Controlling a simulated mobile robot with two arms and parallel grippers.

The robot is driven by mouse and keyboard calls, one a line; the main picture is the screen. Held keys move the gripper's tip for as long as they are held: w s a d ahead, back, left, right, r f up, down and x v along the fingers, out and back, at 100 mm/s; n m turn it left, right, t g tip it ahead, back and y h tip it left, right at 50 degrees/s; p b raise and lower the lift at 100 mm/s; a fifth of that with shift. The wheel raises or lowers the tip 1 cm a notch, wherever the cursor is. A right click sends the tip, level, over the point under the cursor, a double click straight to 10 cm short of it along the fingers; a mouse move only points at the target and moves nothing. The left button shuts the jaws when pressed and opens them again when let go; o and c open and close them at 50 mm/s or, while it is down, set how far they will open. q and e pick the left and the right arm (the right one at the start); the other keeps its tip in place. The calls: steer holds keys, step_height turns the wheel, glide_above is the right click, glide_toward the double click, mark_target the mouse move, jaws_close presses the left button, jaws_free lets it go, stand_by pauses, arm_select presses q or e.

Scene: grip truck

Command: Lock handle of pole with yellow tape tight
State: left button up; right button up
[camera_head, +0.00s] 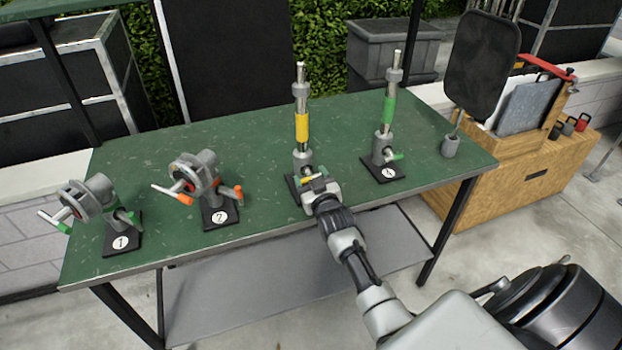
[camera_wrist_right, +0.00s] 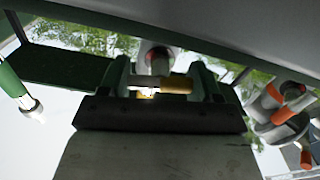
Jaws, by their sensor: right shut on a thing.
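The pole with yellow tape (camera_head: 302,127) stands upright on a dark base at the middle right of the green table (camera_head: 250,135). Its handle (camera_head: 307,180) has a yellow end and sits low on the pole, partly hidden by my gripper. My right gripper (camera_head: 312,186) is at the pole's foot, shut on the handle. In the right wrist view the handle (camera_wrist_right: 175,84) lies across between the two fingers, its yellow end to the right. My left gripper is not in view.
A pole with green tape (camera_head: 389,110) stands close on the right, on base 4. Grip heads on base 1 (camera_head: 122,241) and base 2 (camera_head: 220,215) stand to the left. A wooden cart (camera_head: 535,175) is beyond the table's right end. The table's middle is clear.

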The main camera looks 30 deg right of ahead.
steer(key=o, duration=0.9)
steer(key=b+v, duration=0.1)
steer(key=v, duration=1)
steer(key=shift+w, duration=0.1)
steer(key=s+a+f+n+g+y, duration=0.1)
steer(key=s+a+f+g, duration=0.25)
steer(key=f, duration=0.65)
steer(key=s+a+f+g+y, duration=0.15)
steer(key=s+f, duration=0.25)
steer(key=f, duration=0.6)
steer(key=s+a+f+n+g+y, duration=0.1)
steer(key=s+a+f+g, duration=0.2)
steer(key=f, duration=0.6)
steer(key=s+a+f+g, duration=0.1)
steer(key=s+f+g, duration=0.2)
steer(key=s+f, duration=0.3)
steer(key=s+a+f+g, duration=0.1)
steer(key=s+f, duration=0.4)
steer(key=s, duration=1)
steer(key=s+a+f+n+g, duration=0.1)
steer(key=s+f+g, duration=0.3)
steer(key=s, duration=0.7)
steer(key=shift+s+a+f+g+y, duration=0.1)
steer(key=shift+a+f+g+y, duration=0.05)
steer(key=shift+f, duration=0.5)
steer(key=shift+a+f+g+y, duration=0.1)
steer(key=shift+a+f+g, duration=0.1)
steer(key=shift+f, duration=0.5)
